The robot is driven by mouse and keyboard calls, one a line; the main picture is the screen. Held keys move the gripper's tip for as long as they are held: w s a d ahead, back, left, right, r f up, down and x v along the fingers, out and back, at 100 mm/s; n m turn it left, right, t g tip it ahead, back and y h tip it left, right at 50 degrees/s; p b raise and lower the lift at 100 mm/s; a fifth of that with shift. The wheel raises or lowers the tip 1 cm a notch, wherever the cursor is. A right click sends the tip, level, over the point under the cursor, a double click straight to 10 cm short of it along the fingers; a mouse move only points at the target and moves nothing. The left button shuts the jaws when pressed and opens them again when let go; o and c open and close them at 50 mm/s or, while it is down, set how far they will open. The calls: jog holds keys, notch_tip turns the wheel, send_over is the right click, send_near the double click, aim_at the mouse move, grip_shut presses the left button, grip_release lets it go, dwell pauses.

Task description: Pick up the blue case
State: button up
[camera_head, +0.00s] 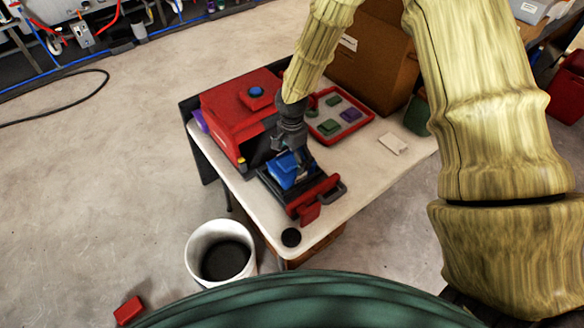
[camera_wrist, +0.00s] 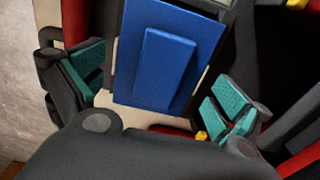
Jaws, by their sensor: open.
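The blue case (camera_head: 284,173) lies in the dark pulled-out drawer (camera_head: 272,188) of a red machine (camera_head: 225,118). In the wrist view the blue case (camera_wrist: 150,28) shows as a flat blue slab with a raised block on its top. My gripper (camera_head: 288,157) is directly above the case, pointing down, and hides part of it. In the wrist view my gripper (camera_wrist: 155,92) is open, with one teal-padded finger on each side of the case. I cannot tell whether the pads touch it.
A red-rimmed tray (camera_head: 364,124) with green and purple cases stands behind my gripper. A cardboard box (camera_head: 365,65) is at the table's back. A white bin (camera_head: 193,243) stands on the floor. The right tabletop is mostly clear.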

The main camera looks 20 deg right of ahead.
jog(key=shift+w+f, duration=0.2)
jog(key=shift+f, duration=0.15)
jog(key=shift+s+d+f+p, duration=0.1)
jog(key=shift+s+f+p, duration=0.25)
jog(key=shift+f+p, duration=0.45)
jog(key=shift+w+f+p, duration=0.2)
jog(key=shift+f+p, duration=0.1)
jog(key=shift+f, duration=0.6)
jog(key=shift+s+f, duration=0.1)
jog(key=shift+f, duration=0.3)
jog(key=c, duration=0.9)
